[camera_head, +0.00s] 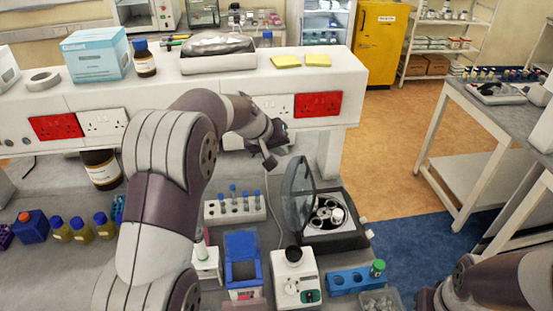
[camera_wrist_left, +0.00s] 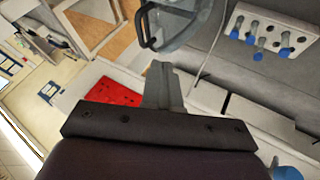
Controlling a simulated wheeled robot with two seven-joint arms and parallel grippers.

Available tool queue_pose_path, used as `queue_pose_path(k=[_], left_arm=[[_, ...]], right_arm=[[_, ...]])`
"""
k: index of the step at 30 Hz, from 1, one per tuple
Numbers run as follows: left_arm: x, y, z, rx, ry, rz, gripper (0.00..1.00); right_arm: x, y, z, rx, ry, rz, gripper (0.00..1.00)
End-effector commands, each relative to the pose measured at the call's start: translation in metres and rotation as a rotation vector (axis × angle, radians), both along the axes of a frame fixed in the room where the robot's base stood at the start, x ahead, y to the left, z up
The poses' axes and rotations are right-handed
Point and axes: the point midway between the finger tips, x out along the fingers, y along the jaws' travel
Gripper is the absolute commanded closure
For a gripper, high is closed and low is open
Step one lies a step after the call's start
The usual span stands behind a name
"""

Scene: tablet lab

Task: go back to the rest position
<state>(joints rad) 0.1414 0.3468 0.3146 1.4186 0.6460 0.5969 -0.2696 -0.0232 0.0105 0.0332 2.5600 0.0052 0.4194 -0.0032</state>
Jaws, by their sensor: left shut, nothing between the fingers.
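My left arm comes in from the left and reaches up and over the bench. Its gripper (camera_head: 270,163) is in the air in front of the raised shelf's socket panel, behind and left of the open centrifuge. Its fingers are shut and empty, and in the left wrist view the closed fingers (camera_wrist_left: 163,85) stick out past the dark palm with nothing between them. My right arm shows only in part at the bottom right corner of the head view, and its gripper is not in the picture.
A centrifuge (camera_head: 330,238) stands with its lid up. A white tube rack (camera_head: 235,217), a blue box (camera_head: 243,265), a white mixer (camera_head: 294,283) and a blue rack (camera_head: 347,282) are close by. The shelf (camera_head: 215,87) runs behind. Bottles stand at the left.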

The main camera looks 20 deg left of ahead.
Motion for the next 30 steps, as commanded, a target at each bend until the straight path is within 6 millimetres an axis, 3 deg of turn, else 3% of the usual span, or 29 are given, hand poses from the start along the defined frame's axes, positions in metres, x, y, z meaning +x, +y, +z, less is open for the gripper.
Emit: queue_pose_path(k=[1,9,16,18,20,24,27,30], left_arm=[[-0.005,0.000,0.006,0.001,-0.003,-0.001,1.00],[-0.028,-0.001,0.057,-0.001,0.001,0.000,1.00],[-0.030,0.003,0.066,0.015,-0.006,0.017,1.00],[-0.042,0.010,0.040,0.055,0.038,0.029,1.00],[-0.067,0.015,0.004,0.109,0.101,0.027,1.00],[-0.159,0.011,-0.089,0.258,0.257,-0.067,1.00],[-0.226,0.003,-0.136,0.336,0.342,-0.168,1.00],[-0.278,-0.003,-0.165,0.378,0.400,-0.254,1.00]], right_arm=[[0.000,0.000,-0.010,0.000,0.000,0.000,0.57],[0.000,0.000,-0.023,0.000,0.001,0.000,0.57],[0.000,0.000,-0.023,0.000,0.000,0.000,0.57],[0.000,0.000,-0.023,0.000,0.000,0.000,0.57],[0.000,0.000,-0.027,0.000,0.000,0.000,0.57],[0.000,0.000,-0.050,0.000,0.000,0.000,0.57],[0.000,0.000,-0.064,0.000,0.001,0.000,0.57],[0.000,0.000,-0.075,0.000,0.001,0.000,0.57]])
